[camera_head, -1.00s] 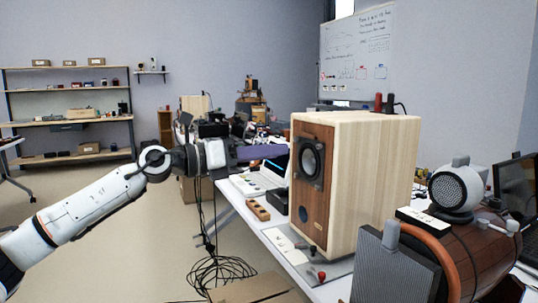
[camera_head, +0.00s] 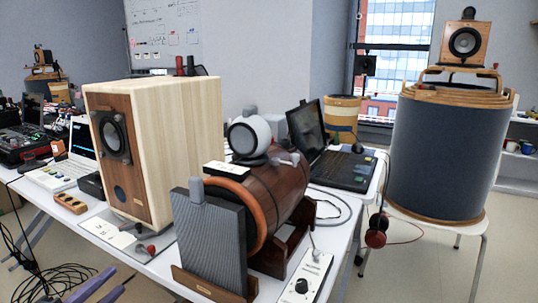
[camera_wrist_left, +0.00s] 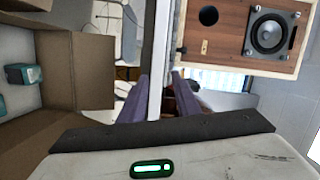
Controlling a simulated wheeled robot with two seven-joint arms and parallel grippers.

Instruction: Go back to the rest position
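My left gripper (camera_head: 118,278) shows only as two purple fingers at the bottom left of the head view, low in front of the table. In the left wrist view, the fingers of the left gripper (camera_wrist_left: 160,80) are apart with nothing between them; the white table edge shows beyond the gap. The large wooden speaker box (camera_head: 175,150) stands on the table, and its front with a driver also shows in the left wrist view (camera_wrist_left: 225,40). The gripper appears apart from it. My right gripper is in neither view.
The white table (camera_head: 150,268) holds a brown barrel-shaped speaker (camera_head: 285,195), a dark grey panel (camera_head: 208,240), a laptop (camera_head: 345,170) and a control box (camera_head: 305,278). A large dark cylinder (camera_head: 440,155) stands at right. Cables (camera_head: 50,285) lie on the floor. A cardboard box (camera_wrist_left: 75,70) is beside the gripper.

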